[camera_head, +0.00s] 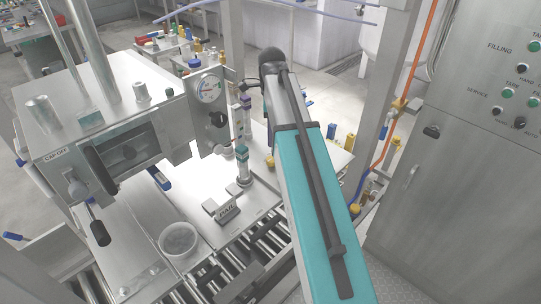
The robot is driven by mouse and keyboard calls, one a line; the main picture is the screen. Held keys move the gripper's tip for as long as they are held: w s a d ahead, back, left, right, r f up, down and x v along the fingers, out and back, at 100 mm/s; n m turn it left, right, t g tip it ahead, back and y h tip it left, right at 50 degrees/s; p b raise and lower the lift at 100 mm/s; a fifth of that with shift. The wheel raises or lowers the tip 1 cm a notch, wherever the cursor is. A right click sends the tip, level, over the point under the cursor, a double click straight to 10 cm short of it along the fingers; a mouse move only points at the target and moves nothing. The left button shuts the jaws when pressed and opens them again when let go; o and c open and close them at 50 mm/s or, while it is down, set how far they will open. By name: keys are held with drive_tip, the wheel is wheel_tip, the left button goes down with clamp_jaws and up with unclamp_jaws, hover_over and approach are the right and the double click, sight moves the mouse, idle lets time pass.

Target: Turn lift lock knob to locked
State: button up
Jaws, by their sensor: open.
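I cannot make out a label naming the lift lock knob, so I cannot tell which knob it is or how it is set. A dark round knob (218,119) sits below the pressure gauge (208,88) on the steel filling machine (55,125). A black-handled lever (98,228) hangs at the machine's lower left. My teal arm link runs from the bottom right up to a dark joint near the top middle, right of the gauge. My gripper is not visible; the arm's far end is hidden or too small to tell.
A steel control cabinet (450,190) with dark switches and green buttons stands at the right. A roller conveyor (205,275) runs below the machine. Tables with bottles stand behind.

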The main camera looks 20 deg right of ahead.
sight(271, 159)
drive_tip(key=shift+f+p, duration=1)
drive_tip(key=shift+f, duration=4.45)
drive_tip(key=shift+c, duration=0.2)
drive_tip(key=c, duration=1)
